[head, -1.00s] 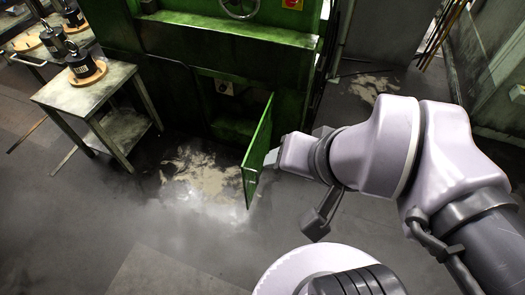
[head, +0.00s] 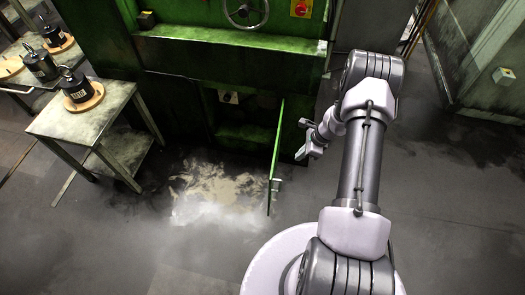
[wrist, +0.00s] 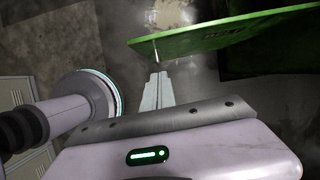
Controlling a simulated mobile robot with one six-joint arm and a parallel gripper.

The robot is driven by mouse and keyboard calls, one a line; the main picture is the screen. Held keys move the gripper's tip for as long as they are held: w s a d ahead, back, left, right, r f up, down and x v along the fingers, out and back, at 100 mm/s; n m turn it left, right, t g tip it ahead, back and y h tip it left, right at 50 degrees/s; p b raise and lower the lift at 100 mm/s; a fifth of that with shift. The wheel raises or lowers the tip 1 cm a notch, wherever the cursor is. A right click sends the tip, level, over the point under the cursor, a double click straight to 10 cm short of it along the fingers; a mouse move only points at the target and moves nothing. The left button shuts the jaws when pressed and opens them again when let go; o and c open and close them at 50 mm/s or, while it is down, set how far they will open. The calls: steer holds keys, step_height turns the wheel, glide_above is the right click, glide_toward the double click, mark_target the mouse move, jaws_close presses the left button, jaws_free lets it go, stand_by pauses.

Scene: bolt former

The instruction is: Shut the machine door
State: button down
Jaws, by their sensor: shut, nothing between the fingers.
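The machine door (head: 275,160) is a thin green panel low on the front of the green machine (head: 170,55). It stands open, swung out from the right side of a dark opening (head: 240,115), and shows nearly edge-on. A small pale fitting, perhaps a handle, sits on its lower part. My gripper (head: 302,153) is to the right of the door, on its outer side. In the wrist view the door (wrist: 230,36) lies above and right of my gripper (wrist: 156,78). The fingers are together and empty, with their tips close to the door's edge; I cannot tell if they touch.
A metal side table (head: 85,110) with a black weight on a wooden disc (head: 78,90) stands left of the machine. The floor (head: 215,195) before the opening has a pale stain and is clear. A wall or cabinet (head: 480,60) stands at the right.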

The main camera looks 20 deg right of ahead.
steer(key=w+a+f+b, duration=0.3)
steer(key=a+f+b, duration=0.2)
steer(key=f, duration=0.5)
steer(key=shift+w+a, duration=0.3)
steer(key=shift+a, duration=0.45)
